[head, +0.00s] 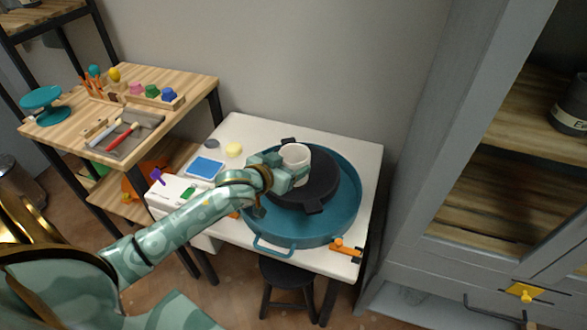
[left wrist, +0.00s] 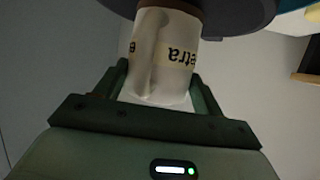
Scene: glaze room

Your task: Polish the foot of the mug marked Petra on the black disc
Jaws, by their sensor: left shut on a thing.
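The white mug (head: 296,157) is at the black disc (head: 318,190), which lies in the round teal basin (head: 350,219). My left gripper (head: 285,178) is shut on the mug from the left. In the left wrist view the mug (left wrist: 172,75) sits between the fingers, its handle facing the camera. A cream band on it bears dark letters, partly readable as "etra"; the rest is hidden. The mug's end at the top of that view meets the dark disc (left wrist: 232,14) or overlaps it; contact is unclear. My right gripper is out of view.
The basin stands on a white table (head: 262,130) with a blue pad (head: 206,167), a yellow round piece (head: 234,150) and an orange clamp (head: 346,247) at its edge. A wooden shelf of tools (head: 128,108) is left; a grey cabinet (head: 430,130) closes the right. A stool (head: 288,285) stands below.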

